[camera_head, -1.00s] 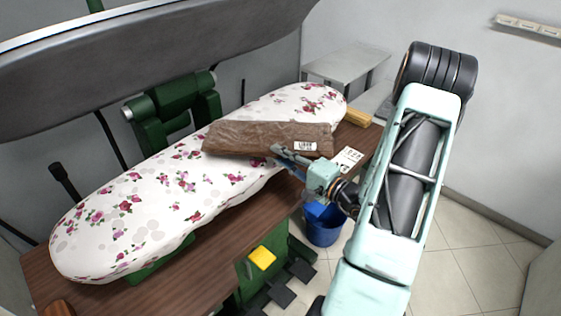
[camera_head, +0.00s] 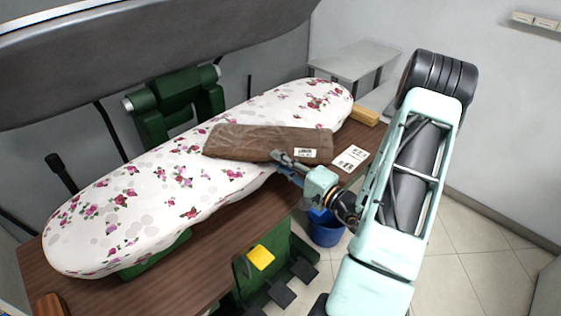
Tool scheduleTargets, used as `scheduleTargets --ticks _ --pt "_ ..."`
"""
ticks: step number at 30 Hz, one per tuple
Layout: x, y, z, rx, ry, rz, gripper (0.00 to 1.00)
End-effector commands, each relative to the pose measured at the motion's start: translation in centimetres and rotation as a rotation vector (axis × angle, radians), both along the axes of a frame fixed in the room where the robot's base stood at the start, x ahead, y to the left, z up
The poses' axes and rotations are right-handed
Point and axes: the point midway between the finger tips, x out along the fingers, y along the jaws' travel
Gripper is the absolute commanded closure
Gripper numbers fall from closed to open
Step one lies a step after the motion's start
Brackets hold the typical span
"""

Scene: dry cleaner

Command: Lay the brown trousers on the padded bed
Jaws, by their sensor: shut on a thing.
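The brown trousers (camera_head: 250,141) are a flat folded bundle with a white barcode label (camera_head: 306,154) near the right end. They are over the right half of the padded bed (camera_head: 110,220), a long white pad with pink flowers. The right end of the trousers reaches past the bed's front edge. Whether they rest on the padding or hover just above it, I cannot tell. My gripper (camera_head: 283,157) is shut on the front edge of the trousers, near the label. The lower finger is partly hidden.
The dark press head (camera_head: 150,60) hangs above and behind the bed. A wooden table (camera_head: 215,240) lies under it, with a printed card (camera_head: 351,158) and a tan block (camera_head: 364,116) at right. A blue bucket (camera_head: 326,232) stands on the floor. The bed's left half is clear.

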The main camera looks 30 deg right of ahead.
Motion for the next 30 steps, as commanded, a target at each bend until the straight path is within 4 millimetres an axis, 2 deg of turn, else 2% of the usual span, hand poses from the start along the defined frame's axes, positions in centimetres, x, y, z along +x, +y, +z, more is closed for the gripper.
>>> scheduleTargets --ticks 3,4,8,20,23,30 --pt "0.0 0.0 -0.2 0.0 -0.003 0.001 1.0" --pt "0.0 0.0 -0.3 0.0 0.0 0.0 0.83" --pt "0.0 0.0 -0.2 0.0 0.0 0.0 0.69" --pt "-0.1 -0.1 0.1 0.0 0.0 -0.001 0.68" --pt "-1.6 -0.7 -0.2 -0.001 0.001 -0.003 0.68" --pt "-6.6 -2.6 -0.4 0.0 0.001 -0.005 0.68"
